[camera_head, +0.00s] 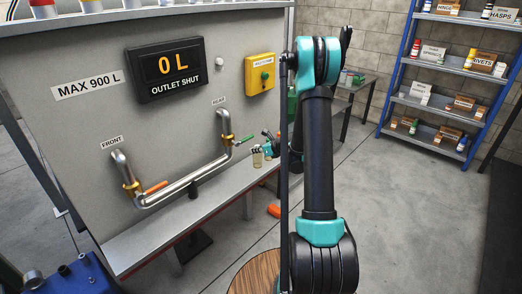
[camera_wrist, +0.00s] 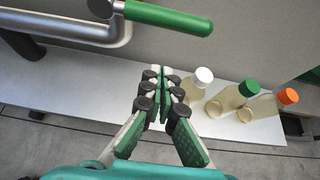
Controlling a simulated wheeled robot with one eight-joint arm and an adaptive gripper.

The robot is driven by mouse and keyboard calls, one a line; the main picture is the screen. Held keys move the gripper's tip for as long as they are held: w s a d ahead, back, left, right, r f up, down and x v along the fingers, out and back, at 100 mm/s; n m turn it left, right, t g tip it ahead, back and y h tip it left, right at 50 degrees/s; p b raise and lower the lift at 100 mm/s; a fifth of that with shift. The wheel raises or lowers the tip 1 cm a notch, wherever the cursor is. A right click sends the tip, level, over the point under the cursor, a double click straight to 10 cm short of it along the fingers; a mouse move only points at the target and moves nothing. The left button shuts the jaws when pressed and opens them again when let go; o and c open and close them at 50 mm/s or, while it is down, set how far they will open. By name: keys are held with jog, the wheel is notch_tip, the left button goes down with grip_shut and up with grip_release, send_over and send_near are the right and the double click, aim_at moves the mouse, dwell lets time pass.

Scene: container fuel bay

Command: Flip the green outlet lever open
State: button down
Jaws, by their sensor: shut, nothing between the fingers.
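The green outlet lever (camera_head: 244,139) sticks out to the right from the brass valve on the right-hand pipe of the grey panel. In the wrist view the green lever (camera_wrist: 170,17) lies nearly level across the top. My gripper (camera_wrist: 161,75) is shut and empty, its fingertips below the lever in that picture and apart from it. In the head view my wrist is small and partly hidden behind my arm, just right of the lever. The display (camera_head: 175,68) reads 0 L, OUTLET SHUT.
An orange lever (camera_head: 156,187) sits on the front pipe's valve. Bottles with white (camera_wrist: 203,75), green (camera_wrist: 249,88) and orange (camera_wrist: 288,96) caps stand on the ledge right of my gripper. A yellow box (camera_head: 260,75) with a green button is on the panel.

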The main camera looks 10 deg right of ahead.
aim_at(245, 140)
jog(key=shift+w+a+r, duration=0.2)
jog(key=shift+w+r, duration=0.05)
jog(key=shift+r, duration=0.3)
jog(key=shift+w+a+r, duration=0.15)
jog(key=shift+w+r, duration=0.1)
jog(key=shift+r, duration=0.3)
jog(key=shift+w+a+r, duration=0.2)
jog(key=shift+w+r, duration=0.05)
jog(key=shift+r, duration=0.3)
jog(key=shift+w+r, duration=0.1)
jog(key=shift+r, duration=0.15)
